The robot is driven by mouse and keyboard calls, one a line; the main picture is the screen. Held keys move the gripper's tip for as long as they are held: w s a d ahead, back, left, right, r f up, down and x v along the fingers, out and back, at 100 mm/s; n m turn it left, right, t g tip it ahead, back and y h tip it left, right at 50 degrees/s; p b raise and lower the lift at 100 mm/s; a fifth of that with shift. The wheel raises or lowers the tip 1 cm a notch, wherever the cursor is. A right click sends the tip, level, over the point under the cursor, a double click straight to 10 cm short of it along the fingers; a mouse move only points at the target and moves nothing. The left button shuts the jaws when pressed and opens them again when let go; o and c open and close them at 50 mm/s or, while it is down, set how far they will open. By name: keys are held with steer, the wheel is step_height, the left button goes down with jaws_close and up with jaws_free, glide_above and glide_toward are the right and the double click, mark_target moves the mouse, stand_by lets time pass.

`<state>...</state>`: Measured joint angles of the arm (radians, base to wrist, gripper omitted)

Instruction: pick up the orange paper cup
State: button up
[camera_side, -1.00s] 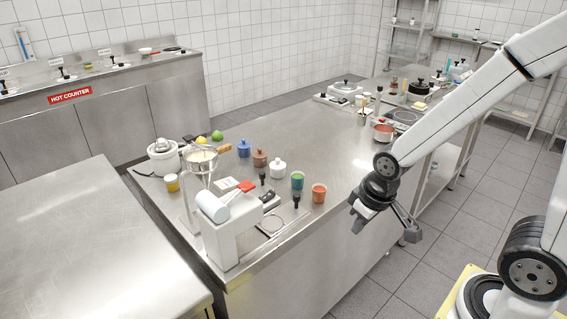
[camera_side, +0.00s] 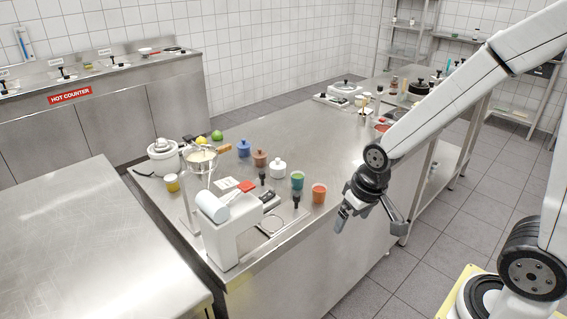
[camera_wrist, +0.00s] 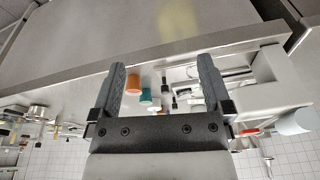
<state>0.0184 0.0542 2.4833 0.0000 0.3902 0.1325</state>
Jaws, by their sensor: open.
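The orange paper cup (camera_side: 319,193) stands upright near the front edge of the steel counter in the side view. In the wrist view the cup (camera_wrist: 133,86) shows between my two fingers, closer to the left one. My gripper (camera_side: 362,222) is open and empty, to the right of the cup and apart from it, by the counter's front edge. Its fingers (camera_wrist: 160,80) are spread wide in the wrist view.
A teal-green cup (camera_side: 297,181) stands just left of the orange cup. A white dispenser-like machine (camera_side: 228,225) stands to the left.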

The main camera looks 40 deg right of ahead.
steer(key=w+d+m+g, duration=0.1)
steer(key=w+d+m, duration=0.4)
steer(key=w+m, duration=0.55)
steer(key=m+g, duration=0.1)
steer(key=m, duration=0.9)
glide_above(319, 194)
steer(key=w+d, duration=0.1)
steer(key=d, duration=0.1)
step_height(319, 194, down, 3)
steer(key=shift+w+a+f, duration=0.1)
steer(key=shift+f, duration=1.9)
steer(key=shift+w+a+f, duration=0.1)
steer(key=shift+f, duration=1.85)
steer(key=c, duration=1.3)
steer(key=shift+r, duration=0.2)
